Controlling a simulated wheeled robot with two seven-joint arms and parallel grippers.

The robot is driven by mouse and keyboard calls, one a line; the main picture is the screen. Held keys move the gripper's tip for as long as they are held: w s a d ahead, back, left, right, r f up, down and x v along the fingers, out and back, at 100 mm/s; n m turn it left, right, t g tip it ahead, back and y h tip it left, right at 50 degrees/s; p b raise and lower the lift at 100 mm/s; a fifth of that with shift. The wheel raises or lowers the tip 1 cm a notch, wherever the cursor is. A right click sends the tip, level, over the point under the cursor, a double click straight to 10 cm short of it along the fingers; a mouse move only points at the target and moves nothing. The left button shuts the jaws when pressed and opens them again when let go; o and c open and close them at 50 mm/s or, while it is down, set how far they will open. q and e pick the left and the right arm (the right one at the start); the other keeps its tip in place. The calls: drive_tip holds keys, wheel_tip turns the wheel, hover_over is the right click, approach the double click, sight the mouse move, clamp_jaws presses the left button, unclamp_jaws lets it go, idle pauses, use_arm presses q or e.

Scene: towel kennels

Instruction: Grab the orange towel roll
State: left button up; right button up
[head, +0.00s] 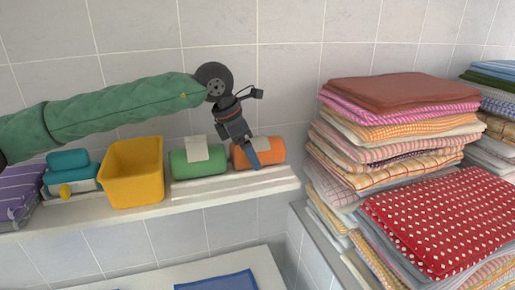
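The orange towel roll (271,154) lies on its side at the right end of the white shelf, with a pale band or tag around its middle. My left arm, in a green sleeve, comes in from the left above the shelf. My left gripper (254,158) points down at the left part of the orange roll, and a blue-grey finger overlaps the roll's front. The gripper hides part of the roll and its band. I cannot tell whether the fingers touch or enclose it. My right gripper is not in view.
A green towel roll (199,167) lies just left of the orange one. A yellow bin (134,178) stands further left on the shelf (215,191). Tall folded towel stacks (385,140) stand to the right. A blue cloth (217,283) lies below.

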use_arm(q)
drive_tip(key=shift+d+f, duration=0.1)
drive_tip(key=shift+f, duration=0.1)
drive_tip(key=c, duration=1.1)
drive_tip(key=shift+r, duration=0.1)
